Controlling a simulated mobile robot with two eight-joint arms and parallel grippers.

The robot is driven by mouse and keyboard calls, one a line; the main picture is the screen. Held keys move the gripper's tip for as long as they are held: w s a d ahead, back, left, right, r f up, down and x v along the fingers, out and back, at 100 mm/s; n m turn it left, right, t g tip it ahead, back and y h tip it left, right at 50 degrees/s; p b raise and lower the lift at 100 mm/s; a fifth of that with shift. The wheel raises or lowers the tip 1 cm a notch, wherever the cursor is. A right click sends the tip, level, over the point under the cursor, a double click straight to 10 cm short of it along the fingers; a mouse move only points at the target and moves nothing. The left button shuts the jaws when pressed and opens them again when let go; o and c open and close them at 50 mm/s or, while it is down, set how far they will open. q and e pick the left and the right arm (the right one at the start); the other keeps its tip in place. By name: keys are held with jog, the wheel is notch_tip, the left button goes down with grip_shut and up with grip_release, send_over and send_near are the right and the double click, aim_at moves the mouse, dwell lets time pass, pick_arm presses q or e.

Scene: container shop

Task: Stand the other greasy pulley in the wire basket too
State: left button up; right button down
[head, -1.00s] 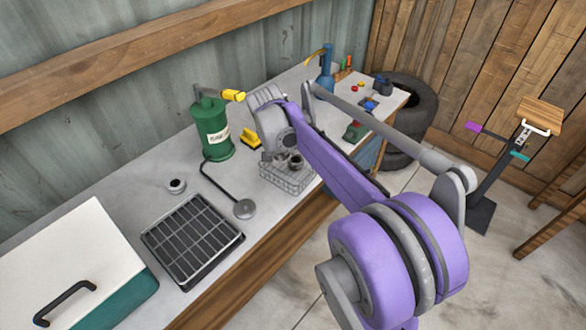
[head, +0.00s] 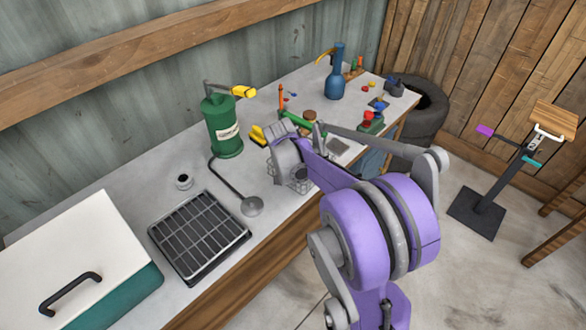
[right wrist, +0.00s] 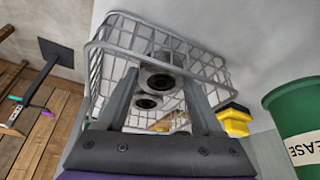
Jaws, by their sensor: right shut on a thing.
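The wire basket (head: 300,187) stands at the bench's front edge, mostly hidden behind my right gripper and arm in the head view. In the right wrist view the basket (right wrist: 215,70) fills the upper middle. My right gripper (right wrist: 162,76) reaches into the basket outline, shut on a greasy grey pulley (right wrist: 161,82) with a dark bore. A second similar pulley (right wrist: 147,102) shows close beside it, within the basket. Whether the held pulley touches the basket floor cannot be told. My left gripper is out of view.
A small round part (head: 184,181), a black grid tray (head: 199,236), a round-footed lamp-like thing (head: 251,206) and a white-lidded box (head: 75,255) lie left.

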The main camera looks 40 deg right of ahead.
jog(key=shift+f, duration=0.2)
jog(key=shift+c, duration=0.2)
grip_release()
jog(key=shift+r, duration=0.1)
jog(key=shift+r, duration=0.1)
jog(key=shift+a+r, duration=0.1)
jog(key=shift+r, duration=0.25)
jog(key=p+v, duration=0.1)
jog(key=v, duration=1)
jog(key=s+a+f+n+t+y, duration=0.1)
jog(key=s+a+f+n, duration=0.3)
jog(key=a, duration=0.7)
jog(key=s+a+f+n+t+y, duration=0.2)
jog(key=s+a+n, duration=0.6)
jog(key=s+a, duration=0.4)
notch_tip(320, 180, down, 3)
jog(key=shift+s+r+n+y, duration=0.15)
jog(key=shift+r+n+y, duration=0.1)
jog(key=shift+n+y, duration=0.25)
jog(key=shift+a, duration=0.15)
